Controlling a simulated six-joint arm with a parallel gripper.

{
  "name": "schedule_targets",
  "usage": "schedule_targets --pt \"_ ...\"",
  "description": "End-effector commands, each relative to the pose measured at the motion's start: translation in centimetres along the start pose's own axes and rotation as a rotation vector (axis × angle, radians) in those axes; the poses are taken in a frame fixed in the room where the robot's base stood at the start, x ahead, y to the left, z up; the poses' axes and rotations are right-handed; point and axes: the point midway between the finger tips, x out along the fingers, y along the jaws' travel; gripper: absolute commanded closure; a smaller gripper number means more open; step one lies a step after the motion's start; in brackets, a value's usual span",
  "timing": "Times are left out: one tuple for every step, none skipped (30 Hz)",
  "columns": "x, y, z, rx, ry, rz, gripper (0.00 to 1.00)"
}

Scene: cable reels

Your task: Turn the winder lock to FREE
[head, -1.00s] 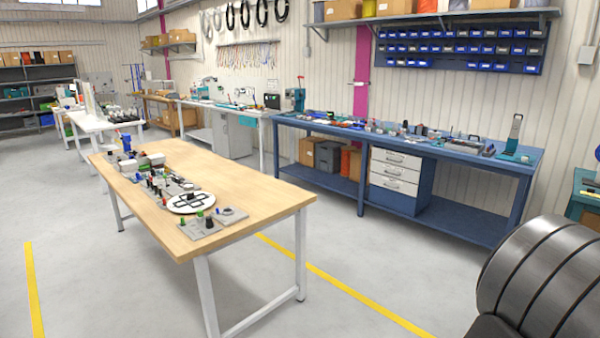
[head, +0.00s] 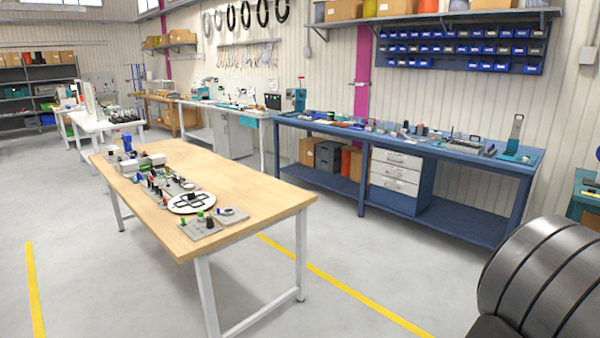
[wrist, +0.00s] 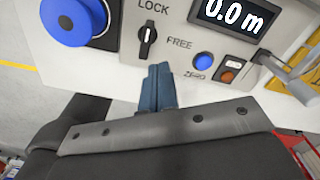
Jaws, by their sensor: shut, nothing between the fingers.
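The winder lock (wrist: 147,40) is a small black rotary knob with a white mark, set on a light grey panel (wrist: 208,91) in the wrist view. The word LOCK stands above it and FREE to its right. The white mark points up, towards LOCK. My gripper (wrist: 160,70) has its blue-grey fingers shut together and empty. In the picture, the fingertips are just below and slightly right of the knob; I cannot tell how far they are from the panel. The winder and gripper are not identifiable in the head view.
On the panel are a large blue knob (wrist: 72,18), a display (wrist: 228,12) reading 0.0 m, a blue zero button (wrist: 204,61) and an orange-red switch (wrist: 228,76). A grey metal lever (wrist: 285,75) stands at right. The head view shows a wooden table (head: 262,197) and blue workbench (head: 455,150).

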Motion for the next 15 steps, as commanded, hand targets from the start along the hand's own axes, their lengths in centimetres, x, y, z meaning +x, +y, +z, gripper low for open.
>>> schedule_targets --pt "0.0 0.0 0.0 0.000 0.000 0.000 1.00" --pt "0.1 0.0 0.0 0.000 0.000 0.000 1.00" --pt "0.2 0.0 0.0 0.000 0.000 0.001 1.00" --pt "0.3 0.0 0.0 0.000 0.000 0.001 1.00" --pt "0.4 0.0 0.0 0.000 0.001 0.001 1.00" --pt "0.6 0.0 0.0 0.000 0.001 0.001 1.00" --pt "0.7 0.0 0.0 0.000 0.001 0.002 1.00" --pt "0.9 0.0 0.0 0.000 0.001 0.002 1.00" --pt "1.2 0.0 0.0 0.000 0.001 0.001 1.00" --pt "1.4 0.0 0.0 0.000 0.001 0.001 1.00" --pt "1.6 0.0 0.0 0.000 0.001 0.002 1.00" --pt "1.8 0.1 0.0 0.000 0.001 0.002 1.00" --pt "2.0 0.1 0.0 0.000 0.001 0.002 1.00" --pt "2.1 0.1 0.0 0.000 0.001 0.002 1.00" --pt "2.4 0.0 0.0 0.000 0.001 0.002 1.00"
